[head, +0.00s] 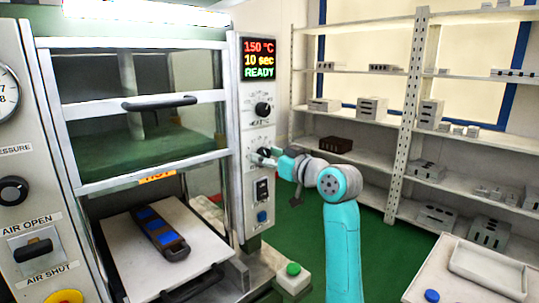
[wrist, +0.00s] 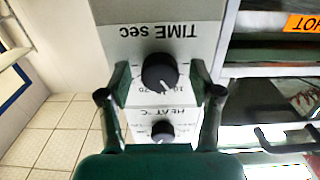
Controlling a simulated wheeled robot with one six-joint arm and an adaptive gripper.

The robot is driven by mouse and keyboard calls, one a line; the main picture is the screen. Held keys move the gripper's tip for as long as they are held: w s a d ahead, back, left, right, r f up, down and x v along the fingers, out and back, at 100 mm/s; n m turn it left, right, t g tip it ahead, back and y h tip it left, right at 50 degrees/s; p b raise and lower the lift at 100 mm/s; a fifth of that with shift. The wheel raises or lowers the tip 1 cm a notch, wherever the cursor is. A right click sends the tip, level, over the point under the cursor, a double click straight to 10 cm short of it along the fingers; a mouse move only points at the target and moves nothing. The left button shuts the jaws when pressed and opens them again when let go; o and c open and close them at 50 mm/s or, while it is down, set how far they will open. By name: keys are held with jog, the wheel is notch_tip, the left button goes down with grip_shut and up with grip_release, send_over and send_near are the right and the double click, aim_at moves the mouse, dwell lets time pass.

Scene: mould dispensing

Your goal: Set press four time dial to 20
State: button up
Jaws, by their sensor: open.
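The press's time dial (wrist: 158,70) is a round black knob with a white pointer mark, under an upside-down "TIME sec" label in the wrist view. Its pointer slants down and slightly right in that picture. My gripper (wrist: 160,82) is open, with one finger on each side of the knob and visible gaps between. In the head view my gripper (head: 271,157) reaches the control panel from the right and partly hides the time dial. The display (head: 259,59) reads 150 °C, 10 sec, READY.
The heat dial (head: 263,109) is above the time dial on the panel. A black switch (head: 262,189) and a blue button (head: 262,217) are below. A mould (head: 158,234) with blue patches lies on the press's pull-out plate (head: 128,262). Shelves (head: 365,156) stand behind right.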

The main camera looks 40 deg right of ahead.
jog(key=c, duration=1.1)
jog(key=shift+c, duration=0.2)
jog(key=shift+m, duration=0.3)
jog(key=m, duration=0.5)
jog(key=shift+m, duration=0.3)
jog(key=m, duration=0.5)
jog(key=shift+a, duration=0.15)
jog(key=shift+r+m, duration=0.1)
jog(key=shift+m, duration=0.3)
